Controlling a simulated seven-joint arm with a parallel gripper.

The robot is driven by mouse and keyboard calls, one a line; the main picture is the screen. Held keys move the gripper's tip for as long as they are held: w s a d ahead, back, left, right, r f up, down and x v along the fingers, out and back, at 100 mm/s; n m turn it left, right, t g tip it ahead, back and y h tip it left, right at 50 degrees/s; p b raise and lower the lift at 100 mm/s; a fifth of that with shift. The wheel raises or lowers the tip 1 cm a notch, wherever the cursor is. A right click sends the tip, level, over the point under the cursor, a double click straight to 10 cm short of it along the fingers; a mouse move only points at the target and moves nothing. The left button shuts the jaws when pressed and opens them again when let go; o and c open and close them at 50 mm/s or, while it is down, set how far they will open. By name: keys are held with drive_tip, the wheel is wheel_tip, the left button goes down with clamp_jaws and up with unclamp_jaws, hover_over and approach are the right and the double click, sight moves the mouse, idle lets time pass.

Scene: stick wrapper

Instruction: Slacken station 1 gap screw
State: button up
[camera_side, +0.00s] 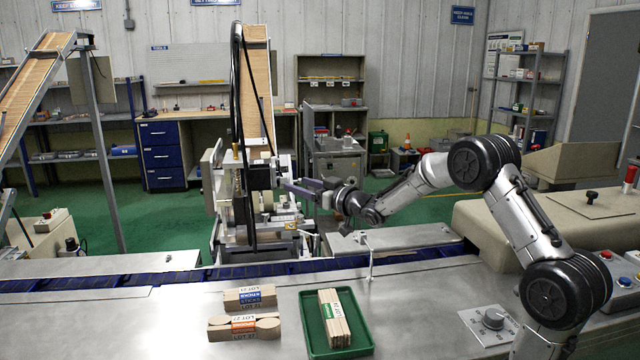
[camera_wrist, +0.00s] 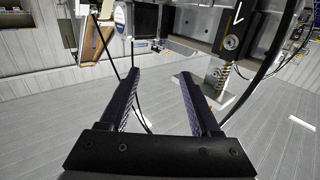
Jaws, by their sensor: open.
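The wrapping station (camera_side: 232,205) stands behind the blue conveyor, below a wooden-slatted chute. My gripper (camera_side: 292,185) points left at the station's right side, its fingers close to the metal parts there. In the wrist view my gripper (camera_wrist: 157,76) is open, with two dark textured fingers apart and nothing between them. To the right of the fingers, a dark block (camera_wrist: 236,28) carries a white arrow and a round metal fitting (camera_wrist: 232,43). A coil spring (camera_wrist: 217,76) sits below it. I cannot tell which part is the gap screw, or whether the fingers touch the station.
Black cables (camera_side: 236,100) hang down the station's front. The conveyor (camera_side: 300,266) runs along the near side. Wrapped stick bundles (camera_side: 243,328) and a green tray (camera_side: 312,338) lie on the steel table. A dial (camera_side: 493,318) is at the right.

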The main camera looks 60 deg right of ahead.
drive_tip(key=s+a+r, duration=0.2)
drive_tip(key=s+r, duration=0.1)
drive_tip(key=s, duration=0.4)
drive_tip(key=shift+s+a+r, duration=0.15)
drive_tip(key=shift+s+a, duration=0.1)
drive_tip(key=shift+a, duration=0.15)
drive_tip(key=s+a+r+n+y, duration=0.1)
drive_tip(key=s+a+r, duration=0.2)
drive_tip(key=a+r, duration=0.25)
drive_tip(key=s+a+r+y, duration=0.1)
drive_tip(key=s+a+r, duration=0.2)
drive_tip(key=a+r, duration=0.3)
drive_tip(key=s+a+f+g, duration=0.3)
drive_tip(key=s+f+g, duration=0.3)
drive_tip(key=s+f, duration=0.4)
drive_tip(key=s+a+f+g, duration=0.3)
drive_tip(key=s+f+g, duration=0.3)
drive_tip(key=s+f, duration=0.5)
drive_tip(key=s, duration=0.4)
